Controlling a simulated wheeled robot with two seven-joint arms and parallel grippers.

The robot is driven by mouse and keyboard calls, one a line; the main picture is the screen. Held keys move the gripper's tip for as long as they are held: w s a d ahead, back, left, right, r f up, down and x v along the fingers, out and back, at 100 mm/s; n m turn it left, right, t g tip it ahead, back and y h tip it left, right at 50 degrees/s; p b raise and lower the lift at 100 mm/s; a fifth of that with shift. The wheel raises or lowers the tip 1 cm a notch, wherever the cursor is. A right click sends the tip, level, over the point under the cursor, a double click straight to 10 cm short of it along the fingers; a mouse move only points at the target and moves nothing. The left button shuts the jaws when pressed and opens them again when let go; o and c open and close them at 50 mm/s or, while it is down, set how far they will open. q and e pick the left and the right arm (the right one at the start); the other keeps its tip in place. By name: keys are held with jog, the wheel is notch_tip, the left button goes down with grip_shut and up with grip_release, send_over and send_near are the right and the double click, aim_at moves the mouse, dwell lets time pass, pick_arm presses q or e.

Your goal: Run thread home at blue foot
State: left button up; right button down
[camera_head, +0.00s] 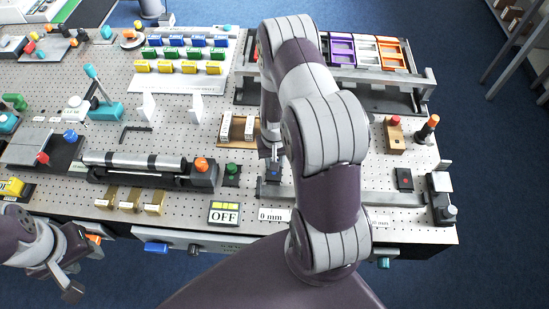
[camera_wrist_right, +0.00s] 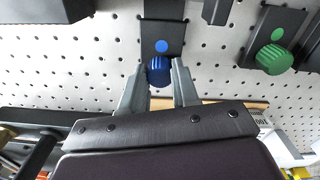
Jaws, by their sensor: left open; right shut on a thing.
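The blue foot, a ribbed blue knob (camera_wrist_right: 159,70), sits at the end of a black plate (camera_wrist_right: 162,27) marked with a blue dot. In the head view only a little of its dark plate with a blue spot (camera_head: 273,172) shows below my right wrist. My right gripper (camera_wrist_right: 159,73) has one finger on each side of the knob and is shut on it. The thread itself is hidden. My left gripper (camera_head: 84,268) is open and empty at the lower left, off the table's front edge.
A green knob (camera_wrist_right: 273,58) on a similar black plate stands right of the blue one in the wrist view. A long cylinder fixture with an orange knob (camera_head: 201,165) lies left in the head view. A metal rail (camera_head: 390,199) runs along the front right.

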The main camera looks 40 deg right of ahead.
jog(key=m, duration=0.5)
jog(key=shift+m, duration=0.3)
jog(key=m, duration=0.4)
jog(key=shift+m, duration=0.6)
